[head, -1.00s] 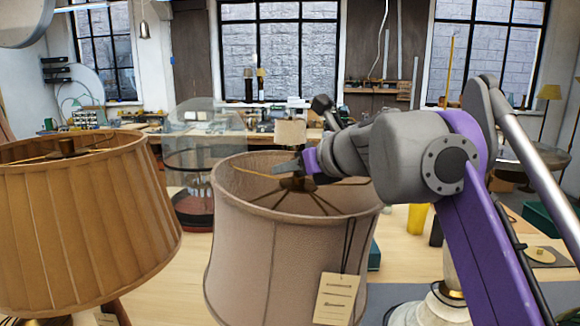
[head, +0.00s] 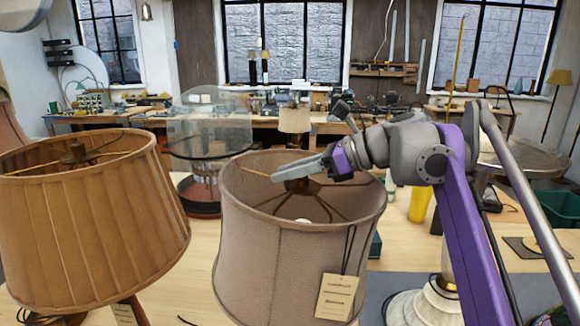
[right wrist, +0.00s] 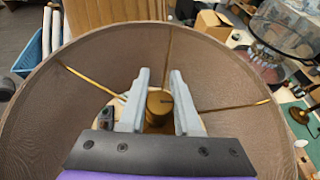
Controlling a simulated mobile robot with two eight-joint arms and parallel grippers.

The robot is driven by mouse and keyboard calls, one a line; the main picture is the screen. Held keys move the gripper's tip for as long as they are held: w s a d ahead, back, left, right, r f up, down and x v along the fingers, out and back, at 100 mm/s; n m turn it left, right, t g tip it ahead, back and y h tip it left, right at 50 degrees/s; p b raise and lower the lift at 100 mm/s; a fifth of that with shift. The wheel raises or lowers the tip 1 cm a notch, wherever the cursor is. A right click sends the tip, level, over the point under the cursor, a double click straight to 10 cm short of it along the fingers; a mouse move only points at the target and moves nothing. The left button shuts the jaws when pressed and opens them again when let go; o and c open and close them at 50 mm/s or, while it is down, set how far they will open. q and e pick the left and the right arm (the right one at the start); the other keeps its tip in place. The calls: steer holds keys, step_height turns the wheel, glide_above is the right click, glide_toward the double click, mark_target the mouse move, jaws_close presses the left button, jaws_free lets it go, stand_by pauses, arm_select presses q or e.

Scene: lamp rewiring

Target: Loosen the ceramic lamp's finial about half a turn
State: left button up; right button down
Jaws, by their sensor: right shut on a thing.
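The middle lamp's grey-brown shade (head: 255,250) has a paper tag hanging on its front. Its wire spider meets at a brass hub inside the open top. My right gripper (head: 285,172) reaches in from the right, just above the hub. In the right wrist view, the brass finial (right wrist: 158,104) stands between the two pale fingers of my right gripper (right wrist: 159,78), which is shut on it. The finial is mostly hidden by the fingers in the head view. The lamp's body is hidden beneath the shade. My left gripper is not in view.
A pleated tan lampshade (head: 85,225) stands close on the left. A glass-domed piece (head: 208,135) is behind. The wooden table has some free room at far right.

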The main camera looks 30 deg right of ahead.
steer(key=shift+s+a+n+g+y, duration=0.15)
steer(key=shift+s+n+g+y, duration=0.05)
steer(key=shift+n+g+y, duration=0.45)
steer(key=c, duration=0.6)
jaws_free()
steer(key=v, duration=1.1)
steer(key=shift+a, duration=0.1)
